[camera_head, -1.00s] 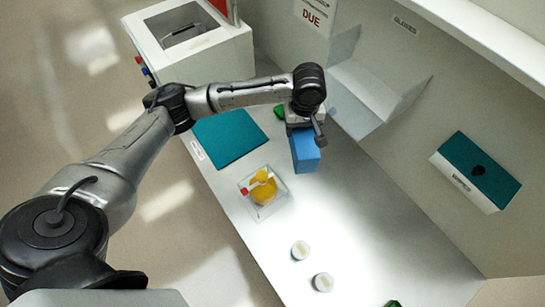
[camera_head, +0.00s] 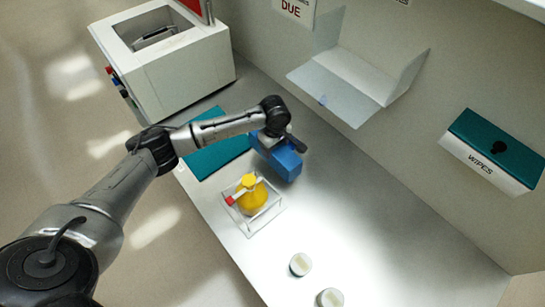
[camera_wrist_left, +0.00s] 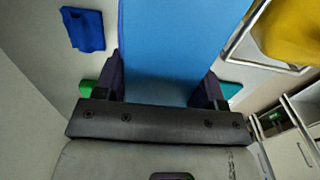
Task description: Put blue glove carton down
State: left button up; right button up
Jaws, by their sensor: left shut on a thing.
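The blue glove carton (camera_head: 285,164) is at the bench's back half in the head view, behind and right of the clear tray. My left gripper (camera_head: 272,140) is shut on it. In the left wrist view the carton (camera_wrist_left: 172,45) fills the space between the two fingers (camera_wrist_left: 163,86) and runs out of the top of the picture. I cannot tell whether its underside touches the bench. The angled white wall shelf (camera_head: 345,85), to the right of the carton, is empty of cartons. My right gripper is not in view.
A clear tray (camera_head: 240,224) holds a yellow bottle (camera_head: 252,198) with a red tip. A teal mat (camera_head: 205,160) lies left of the carton. Two white-lidded jars (camera_head: 300,264) stand at the front. A wipes box (camera_head: 490,150) is on the wall. The bench right of the tray is clear.

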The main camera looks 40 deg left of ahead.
pick_arm(q)
notch_tip(320, 180, down, 6)
jog(key=shift+r+b, duration=0.1)
jog(key=shift+b, duration=0.6)
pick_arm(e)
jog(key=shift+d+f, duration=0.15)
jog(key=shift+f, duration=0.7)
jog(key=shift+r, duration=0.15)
pick_arm(q)
jog(key=o, duration=1.2)
jog(key=shift+r, duration=0.1)
notch_tip(320, 180, up, 11)
jog(key=p, duration=0.3)
jog(key=shift+f, duration=0.2)
jog(key=shift+o, duration=0.4)
jog(key=shift+r, duration=0.6)
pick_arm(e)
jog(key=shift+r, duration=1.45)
